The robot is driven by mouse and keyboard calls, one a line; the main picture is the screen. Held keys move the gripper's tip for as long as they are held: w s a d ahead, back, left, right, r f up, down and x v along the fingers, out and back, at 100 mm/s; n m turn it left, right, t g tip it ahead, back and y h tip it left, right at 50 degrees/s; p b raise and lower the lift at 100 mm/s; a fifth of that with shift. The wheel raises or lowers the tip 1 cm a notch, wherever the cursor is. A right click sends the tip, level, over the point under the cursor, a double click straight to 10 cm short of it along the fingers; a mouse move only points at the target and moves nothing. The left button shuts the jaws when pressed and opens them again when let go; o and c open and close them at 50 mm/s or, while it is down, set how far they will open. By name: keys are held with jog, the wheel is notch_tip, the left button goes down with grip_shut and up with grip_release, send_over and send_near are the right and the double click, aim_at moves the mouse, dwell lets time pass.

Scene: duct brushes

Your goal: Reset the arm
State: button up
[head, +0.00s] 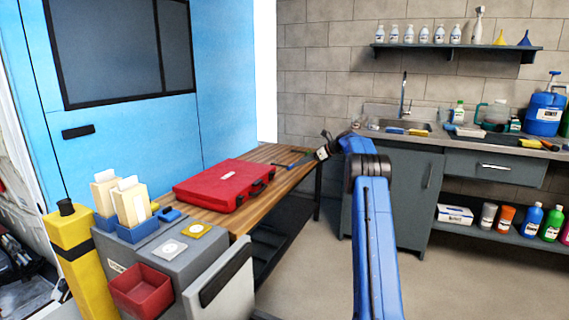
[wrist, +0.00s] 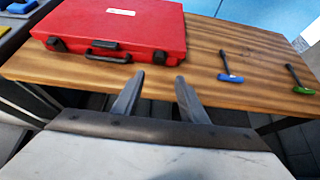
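My blue arm reaches up and forward in the head view, with its end bent left over the right end of the wooden table (head: 263,155). My gripper (wrist: 159,77) shows in the wrist view with its two fingers apart and nothing between them. The fingertips appear near the table's edge, in front of a closed red case (wrist: 118,22). In the head view my fingers are too small to make out clearly.
The red case (head: 224,185) lies on the table. A grey cart (head: 190,262) with a red bin (head: 141,289) and a yellow post (head: 80,255) stand at front left. A sink counter (head: 385,190) stands behind my arm. Floor at right is clear.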

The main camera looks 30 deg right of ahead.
jog(key=s+a+r+n+g+h, duration=0.1)
jog(key=s+a+r+n+g, duration=0.1)
jog(key=s+a+r+n, duration=0.7)
jog(key=s+a+r+n+g+h, duration=0.1)
jog(key=s+a+r, duration=0.3)
jog(key=s+a, duration=1.05)
jog(key=s+a+r+n+h, duration=0.1)
jog(key=s+a+n, duration=0.3)
jog(key=s+a, duration=0.45)
jog(key=s+a+n+g+h, duration=0.1)
jog(key=s+a+n, duration=0.3)
jog(key=s, duration=0.7)
jog(key=s+a+f+n+h, duration=0.1)
jog(key=s+f+n, duration=0.2)
jog(key=s, duration=0.7)
jog(key=s+a+f+n+h, duration=0.1)
jog(key=s+f+n, duration=0.3)
jog(key=s+f, duration=0.3)
jog(key=s+a+f+n+h, duration=0.1)
jog(key=s+f+n, duration=0.2)
jog(key=s, duration=1)
notch_tip(320, 180, down, 2)
jog(key=shift+s+a+f, duration=0.25)
jog(key=shift+s+a, duration=0.05)
jog(key=shift+a, duration=0.05)
